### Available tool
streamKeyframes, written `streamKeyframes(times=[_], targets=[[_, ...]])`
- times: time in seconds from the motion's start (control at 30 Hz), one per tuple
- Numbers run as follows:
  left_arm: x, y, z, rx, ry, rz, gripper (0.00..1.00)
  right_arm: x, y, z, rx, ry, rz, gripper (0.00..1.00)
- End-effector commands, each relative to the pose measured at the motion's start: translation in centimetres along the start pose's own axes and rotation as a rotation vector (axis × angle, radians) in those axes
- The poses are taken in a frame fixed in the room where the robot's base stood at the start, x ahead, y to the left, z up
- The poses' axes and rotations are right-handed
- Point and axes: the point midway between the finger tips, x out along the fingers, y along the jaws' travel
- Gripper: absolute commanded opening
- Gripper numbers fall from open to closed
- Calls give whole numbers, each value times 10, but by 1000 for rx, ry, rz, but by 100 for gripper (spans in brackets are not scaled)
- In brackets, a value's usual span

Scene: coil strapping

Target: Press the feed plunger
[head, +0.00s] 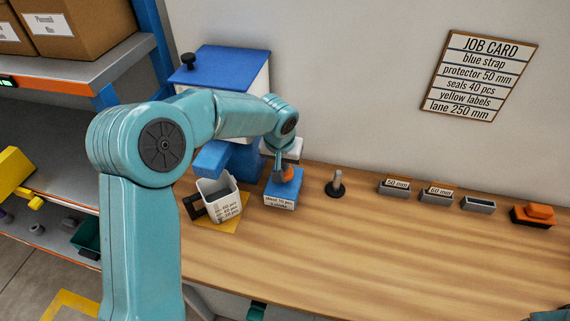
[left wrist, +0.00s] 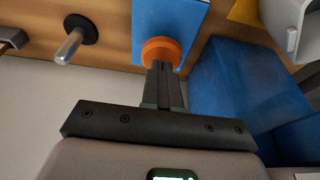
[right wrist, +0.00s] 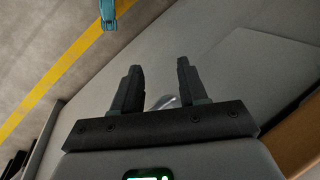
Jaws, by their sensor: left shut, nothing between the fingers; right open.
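The feed plunger has an orange round cap (left wrist: 158,52) on a blue block (left wrist: 165,18) in the left wrist view. In the head view my left gripper (head: 279,175) points down at the cap. My right gripper (right wrist: 157,68) is open and empty, away from the bench top.
A white measuring cup (head: 218,199) stands on a yellow mat left of the block. The blue-lidded dispenser (head: 235,70) stands behind. A metal post (head: 337,183) on a black base is to the right, then labelled holders (head: 394,188). The front bench top (head: 400,255) is clear.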

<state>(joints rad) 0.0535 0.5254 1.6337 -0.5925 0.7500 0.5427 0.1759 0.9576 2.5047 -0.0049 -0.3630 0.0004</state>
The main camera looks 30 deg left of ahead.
Motion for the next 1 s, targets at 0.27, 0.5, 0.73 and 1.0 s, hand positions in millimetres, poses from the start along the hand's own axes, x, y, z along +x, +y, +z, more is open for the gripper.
streamKeyframes(times=[0.27, 0.5, 0.73, 1.0], targets=[[-75, -1, -5, 1, 8, 2, 0, -33, -12, 1, 0, 0, 0, 43], [-105, -1, -4, -1, 7, 2, 0, -44, -16, 1, 0, 0, 0, 43], [-108, -1, -3, -1, 6, 1, 0, -44, -16, 1, 0, 0, 0, 43], [-108, -1, -4, -1, 7, 1, 0, -44, -16, 1, 0, 0, 0, 43]])
